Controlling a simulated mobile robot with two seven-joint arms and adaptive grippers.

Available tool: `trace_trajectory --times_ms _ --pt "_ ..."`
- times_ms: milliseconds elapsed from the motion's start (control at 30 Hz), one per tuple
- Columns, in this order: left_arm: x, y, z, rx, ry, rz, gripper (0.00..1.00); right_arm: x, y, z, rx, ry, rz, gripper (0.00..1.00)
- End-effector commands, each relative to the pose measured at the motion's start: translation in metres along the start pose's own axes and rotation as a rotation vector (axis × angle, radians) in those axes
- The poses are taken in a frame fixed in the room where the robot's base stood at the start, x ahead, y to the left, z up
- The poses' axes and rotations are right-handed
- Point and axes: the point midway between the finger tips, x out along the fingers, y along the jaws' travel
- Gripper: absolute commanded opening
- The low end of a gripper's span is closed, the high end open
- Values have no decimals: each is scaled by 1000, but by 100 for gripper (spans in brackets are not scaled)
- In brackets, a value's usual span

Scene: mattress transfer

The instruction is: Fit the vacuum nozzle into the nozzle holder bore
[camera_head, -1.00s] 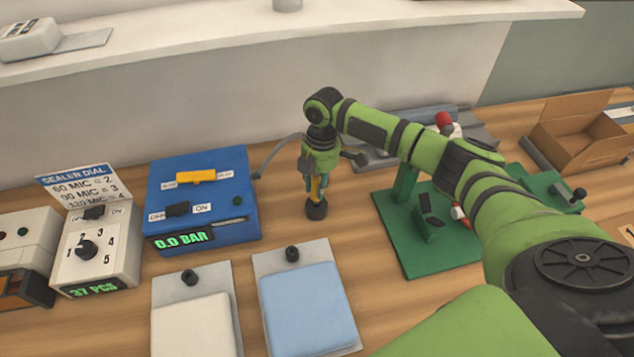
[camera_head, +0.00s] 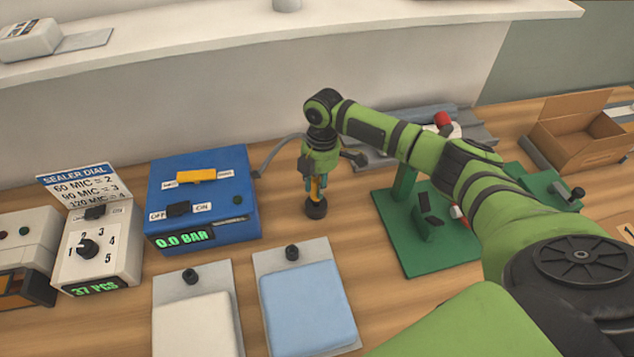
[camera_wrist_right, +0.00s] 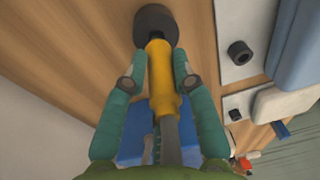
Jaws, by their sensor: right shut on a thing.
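My right gripper (camera_head: 316,182) points down and is shut on the yellow vacuum nozzle (camera_wrist_right: 161,80), one teal finger on each side in the right wrist view (camera_wrist_right: 158,84). The nozzle stands roughly upright in the head view. A black round piece (camera_head: 316,209) is at the nozzle's lower end, at the wooden table; it also shows in the right wrist view (camera_wrist_right: 155,27). I cannot tell whether it is the nozzle holder or the nozzle's own cup, and no bore shows. My left gripper is not in view.
A blue pump box (camera_head: 203,213) reading 0.0 BAR stands left, with a grey hose (camera_head: 275,151) behind. White (camera_head: 194,325) and blue (camera_head: 308,300) packs with black ports lie in front. A green fixture (camera_head: 436,257) is right, an open carton (camera_head: 575,140) farther right.

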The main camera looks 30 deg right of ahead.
Motion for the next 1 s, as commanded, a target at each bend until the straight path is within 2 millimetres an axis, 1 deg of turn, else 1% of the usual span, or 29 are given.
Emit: trace_trajectory --times_ms 1000 --pt "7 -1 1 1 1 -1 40 16 1 1 0 1 0 0"
